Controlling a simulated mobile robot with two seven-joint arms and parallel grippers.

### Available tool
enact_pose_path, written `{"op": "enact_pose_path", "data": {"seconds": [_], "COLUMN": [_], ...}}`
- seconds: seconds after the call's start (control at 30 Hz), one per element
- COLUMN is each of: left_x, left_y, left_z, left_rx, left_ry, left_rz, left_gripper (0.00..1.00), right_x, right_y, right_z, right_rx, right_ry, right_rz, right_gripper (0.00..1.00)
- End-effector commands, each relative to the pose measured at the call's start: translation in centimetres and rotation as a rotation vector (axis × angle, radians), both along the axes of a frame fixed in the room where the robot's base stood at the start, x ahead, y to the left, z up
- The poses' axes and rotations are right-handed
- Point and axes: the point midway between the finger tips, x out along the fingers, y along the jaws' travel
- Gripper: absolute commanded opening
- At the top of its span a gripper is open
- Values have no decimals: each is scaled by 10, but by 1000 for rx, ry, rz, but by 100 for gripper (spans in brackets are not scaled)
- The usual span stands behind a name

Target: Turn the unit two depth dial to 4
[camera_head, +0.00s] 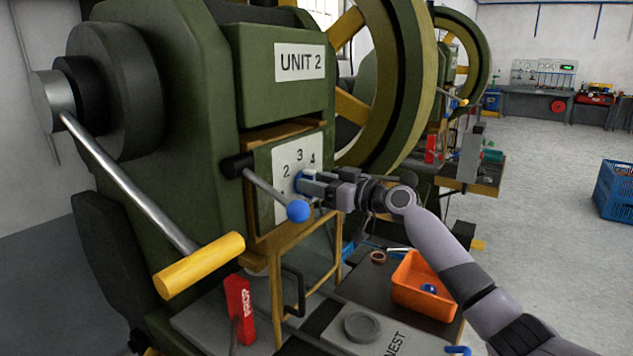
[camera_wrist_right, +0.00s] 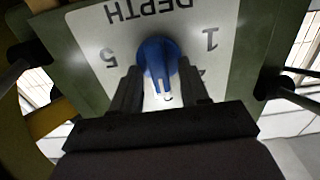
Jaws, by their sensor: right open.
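The unit two depth dial is a blue knob (camera_wrist_right: 157,58) on a white plate (camera_head: 284,160) with numbers, on the front of the green machine marked UNIT 2 (camera_head: 301,62). In the head view the plate shows 2, 3 and 4, and my gripper covers much of the dial. In the wrist view the plate is upside down, with DEPTH, 5 and 1 readable. The knob's white pointer mark faces down toward a mostly hidden digit, probably 3. My right gripper (camera_head: 304,186) is open, with one finger on each side of the knob; contact is unclear. My left gripper is out of view.
A lever with a blue ball (camera_head: 298,210) sticks out just in front of the plate. A yellow-handled crank (camera_head: 199,265) is at left. Below are an orange bin (camera_head: 424,287), a red PARK block (camera_head: 239,309) and a NEST plate (camera_head: 366,335). A large flywheel (camera_head: 411,85) stands behind.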

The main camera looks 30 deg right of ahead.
Motion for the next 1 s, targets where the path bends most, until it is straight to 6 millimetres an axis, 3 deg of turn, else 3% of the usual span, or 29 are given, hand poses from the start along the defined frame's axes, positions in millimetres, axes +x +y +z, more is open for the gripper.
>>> {"op": "enact_pose_path", "data": {"seconds": [0.17,0.3,0.67,1.0], "left_x": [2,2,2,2], "left_y": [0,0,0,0], "left_z": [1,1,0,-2], "left_rx": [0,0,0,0], "left_ry": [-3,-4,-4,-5], "left_rz": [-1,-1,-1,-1], "left_gripper": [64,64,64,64], "right_x": [0,0,0,1], "right_y": [0,0,0,-2], "right_z": [0,0,0,0], "right_rx": [0,0,30,221], "right_ry": [0,0,12,90], "right_rz": [0,0,0,0], "right_gripper": [45,0,0,0]}}
